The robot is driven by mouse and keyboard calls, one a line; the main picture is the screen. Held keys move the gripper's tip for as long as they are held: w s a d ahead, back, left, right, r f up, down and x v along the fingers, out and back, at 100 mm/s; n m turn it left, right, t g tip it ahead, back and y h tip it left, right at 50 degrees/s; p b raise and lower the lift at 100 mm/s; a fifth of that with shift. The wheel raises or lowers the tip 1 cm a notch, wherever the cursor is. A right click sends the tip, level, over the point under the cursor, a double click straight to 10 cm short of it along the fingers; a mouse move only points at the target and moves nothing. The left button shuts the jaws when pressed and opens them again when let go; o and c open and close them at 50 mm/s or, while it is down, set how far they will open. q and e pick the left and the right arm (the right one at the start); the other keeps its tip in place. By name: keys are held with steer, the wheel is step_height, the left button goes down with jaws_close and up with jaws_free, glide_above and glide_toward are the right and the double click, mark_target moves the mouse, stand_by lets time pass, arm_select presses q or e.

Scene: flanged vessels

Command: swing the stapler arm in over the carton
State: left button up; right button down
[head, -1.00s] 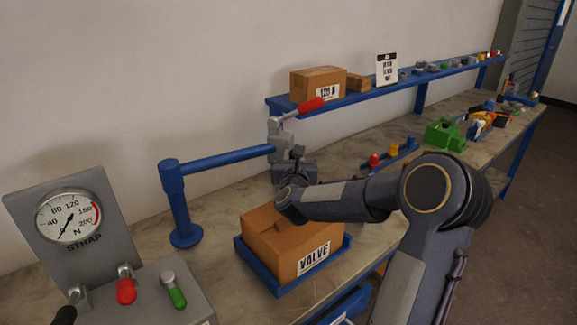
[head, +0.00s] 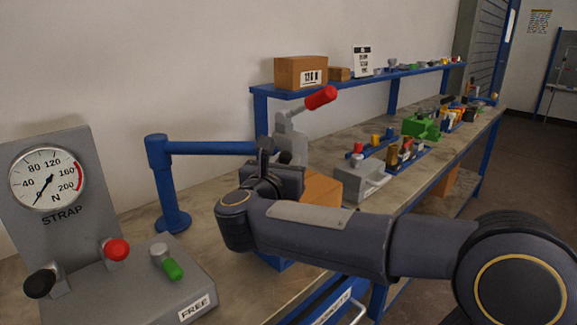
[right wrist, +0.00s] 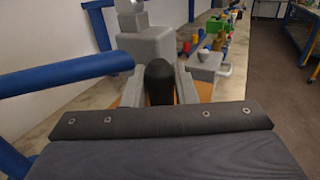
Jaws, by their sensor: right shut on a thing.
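The stapler arm (head: 212,147) is a blue bar reaching right from a blue post (head: 169,185). Its grey head (head: 291,140) carries a raised lever with a red grip (head: 321,97). My right gripper (head: 268,172) is at the head. In the right wrist view it is shut on a black knob (right wrist: 159,82) in front of the grey head (right wrist: 148,45). The carton (head: 322,188) is brown and mostly hidden behind my right forearm; a bit of its blue tray (head: 273,262) shows below. I cannot tell how far the head overlaps the carton. My left gripper is out of view.
A grey strap console with a gauge (head: 47,178) and several coloured knobs stands at the front left. A blue shelf (head: 345,82) with another carton (head: 301,72) runs behind. A grey block (head: 362,182) and small coloured parts lie farther along the bench.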

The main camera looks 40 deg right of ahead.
steer(key=shift+a+f, duration=0.1)
steer(key=shift+a, duration=0.1)
steer(key=c, duration=1.6)
jaws_free()
steer(key=o, duration=0.4)
steer(key=shift+s+a, duration=0.1)
steer(key=shift+s, duration=0.05)
steer(key=shift+c, duration=0.2)
steer(key=v, duration=0.7)
steer(key=shift+s+a+b, duration=0.25)
steer(key=shift+b, duration=0.15)
